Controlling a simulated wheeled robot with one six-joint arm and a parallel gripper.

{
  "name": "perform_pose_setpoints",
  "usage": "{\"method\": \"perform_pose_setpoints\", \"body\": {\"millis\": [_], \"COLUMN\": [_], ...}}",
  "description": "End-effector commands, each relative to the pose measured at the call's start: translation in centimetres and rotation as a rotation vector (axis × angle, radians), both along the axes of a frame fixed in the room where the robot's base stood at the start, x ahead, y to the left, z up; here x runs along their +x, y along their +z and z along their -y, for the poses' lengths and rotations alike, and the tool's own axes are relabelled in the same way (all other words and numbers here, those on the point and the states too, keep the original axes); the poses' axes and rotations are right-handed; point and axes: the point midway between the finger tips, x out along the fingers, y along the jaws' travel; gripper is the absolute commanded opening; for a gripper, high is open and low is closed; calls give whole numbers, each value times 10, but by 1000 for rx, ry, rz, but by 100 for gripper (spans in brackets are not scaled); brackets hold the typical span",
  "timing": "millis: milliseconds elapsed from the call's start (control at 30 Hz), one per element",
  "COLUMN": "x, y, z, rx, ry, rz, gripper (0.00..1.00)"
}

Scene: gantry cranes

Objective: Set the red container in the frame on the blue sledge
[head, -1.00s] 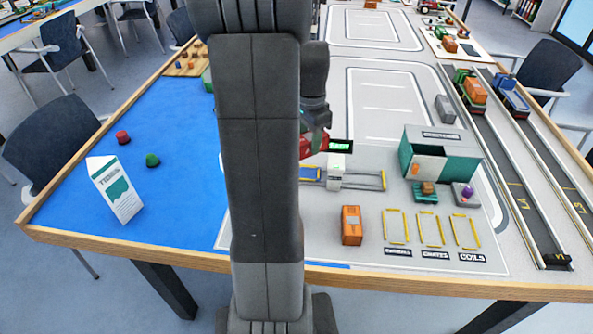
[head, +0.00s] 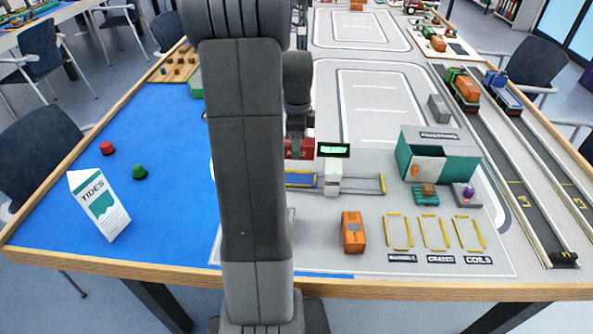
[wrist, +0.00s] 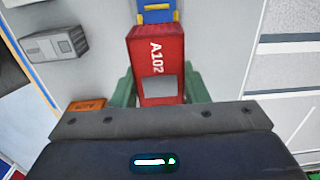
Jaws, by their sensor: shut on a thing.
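The red container (wrist: 157,55), marked A102, is held between the green fingers of my gripper (wrist: 160,90) in the wrist view. In the head view the red container (head: 299,148) hangs below my gripper (head: 299,135), just behind the blue sledge (head: 301,179). The sledge lies on rails left of a white post, and my arm hides its left part. In the wrist view part of the blue sledge (wrist: 157,12) with its yellow edge shows beyond the container's far end. I cannot tell the gap between container and sledge.
A white post (head: 333,178) with a green-lit display (head: 333,150) stands close right of the container. An orange container (head: 353,232) stands in front, beside yellow-outlined bays (head: 399,232). A green-and-grey shed (head: 440,155) is at right. A grey block (wrist: 55,44) and an orange one (wrist: 86,105) show in the wrist view.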

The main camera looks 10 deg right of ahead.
Motion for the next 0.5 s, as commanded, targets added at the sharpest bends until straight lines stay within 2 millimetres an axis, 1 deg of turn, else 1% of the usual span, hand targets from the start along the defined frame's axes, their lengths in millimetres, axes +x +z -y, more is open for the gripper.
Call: {"method": "perform_pose_setpoints", "body": {"millis": [33, 100, 200, 367, 500], "x": [-1, -1, 0, 0, 0], "y": [-14, -28, -40, -53, -76], "z": [0, 0, 0, 0, 0], "rx": [0, 0, 0, 0, 1], "ry": [0, 1, 1, 1, 1], "rz": [-5, -4, -1, -1, -3], "gripper": [12, 12, 12, 12, 12]}}
